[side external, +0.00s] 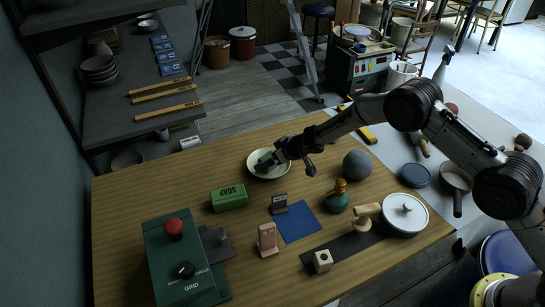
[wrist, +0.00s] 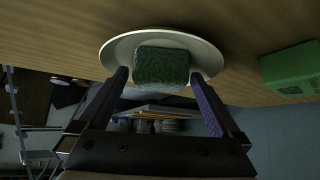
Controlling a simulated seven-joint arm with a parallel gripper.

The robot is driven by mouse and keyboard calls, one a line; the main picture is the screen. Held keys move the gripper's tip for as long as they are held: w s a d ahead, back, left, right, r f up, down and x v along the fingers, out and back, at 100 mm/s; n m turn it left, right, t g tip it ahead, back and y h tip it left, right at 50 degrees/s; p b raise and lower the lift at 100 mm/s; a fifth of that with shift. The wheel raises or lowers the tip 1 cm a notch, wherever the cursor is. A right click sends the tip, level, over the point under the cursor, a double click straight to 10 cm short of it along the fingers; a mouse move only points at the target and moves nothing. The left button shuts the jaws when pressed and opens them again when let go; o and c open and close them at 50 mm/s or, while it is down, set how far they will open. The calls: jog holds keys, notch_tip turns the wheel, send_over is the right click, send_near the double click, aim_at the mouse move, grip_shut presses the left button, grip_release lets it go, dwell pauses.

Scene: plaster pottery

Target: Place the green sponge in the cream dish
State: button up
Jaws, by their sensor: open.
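The green sponge (wrist: 161,67) lies in the cream dish (wrist: 112,55) in the wrist view, with the dish's rim showing around it. In the side external view the cream dish (side external: 283,171) sits on the wooden table, and the dark green sponge (side external: 263,157) shows inside it, partly covered by my gripper. My gripper (wrist: 163,80) is open, with one finger on each side of the sponge's near end. I cannot tell whether the fingers touch the sponge or the dish. In the side external view my gripper (side external: 277,157) reaches over the dish from the right.
A green soap box (side external: 229,197) stands left of and in front of the dish. A grey ball (side external: 357,164), a green bottle (side external: 337,197) and a lidded white pot (side external: 404,213) are to the right. A green control box (side external: 178,262) fills the front left. The table's back left is clear.

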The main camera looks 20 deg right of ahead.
jog(key=shift+r, duration=0.5)
jog(key=v, duration=1.2)
jog(key=s+d+r+m+h, duration=0.1)
jog(key=s+d+r+h, duration=0.1)
jog(key=s+d+r, duration=0.65)
jog(key=s+d+r+m+h, duration=0.15)
jog(key=s+d+r, duration=0.35)
jog(key=r, duration=0.6)
jog(key=s+d+r+m+g, duration=0.1)
jog(key=s, duration=1.3)
jog(key=s+d+r+m+g, duration=0.1)
jog(key=s+d, duration=0.1)
jog(key=s, duration=1.3)
jog(key=shift+d, duration=0.3)
